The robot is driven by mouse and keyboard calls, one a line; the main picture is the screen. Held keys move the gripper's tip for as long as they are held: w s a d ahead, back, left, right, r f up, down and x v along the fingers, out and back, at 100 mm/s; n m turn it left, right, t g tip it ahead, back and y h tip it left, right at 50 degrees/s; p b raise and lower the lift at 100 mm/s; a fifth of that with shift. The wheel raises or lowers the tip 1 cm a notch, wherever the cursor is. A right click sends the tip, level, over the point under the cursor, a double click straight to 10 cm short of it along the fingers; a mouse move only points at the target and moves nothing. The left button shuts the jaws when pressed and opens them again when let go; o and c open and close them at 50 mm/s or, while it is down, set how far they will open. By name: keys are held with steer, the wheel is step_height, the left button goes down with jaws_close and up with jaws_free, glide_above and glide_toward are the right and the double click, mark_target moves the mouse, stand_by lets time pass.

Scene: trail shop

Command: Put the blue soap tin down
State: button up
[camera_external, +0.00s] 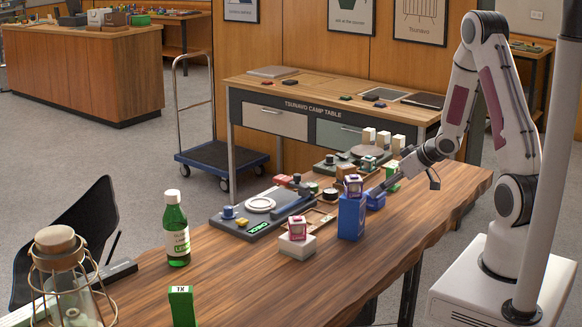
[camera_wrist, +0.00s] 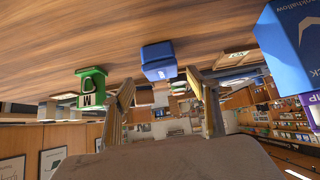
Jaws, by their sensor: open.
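The blue soap tin (camera_external: 376,201) is a small blue block on the wooden table, just behind and right of a taller blue box. It also shows in the wrist view (camera_wrist: 158,62), where the picture is upside down, and it appears to rest on the table top. My gripper (camera_external: 382,188) reaches in low from the right, close to the tin. In the wrist view my gripper (camera_wrist: 160,83) has its two fingers spread apart, and the tin appears between and beyond the tips. I see no finger touching it. In the external view the tin is partly hidden.
A green block (camera_wrist: 91,80) stands on the tin's other side. A grey tray (camera_external: 262,212) with small items lies left. A green bottle (camera_external: 176,229) stands further left. The front right table top is clear.

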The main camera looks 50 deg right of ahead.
steer(key=shift+a+x, duration=0.2)
steer(key=shift+x, duration=2.25)
steer(key=shift+s, duration=0.1)
steer(key=c, duration=1.4)
steer(key=shift+o, duration=0.2)
steer(key=shift+r, duration=0.15)
step_height(320, 180, up, 18)
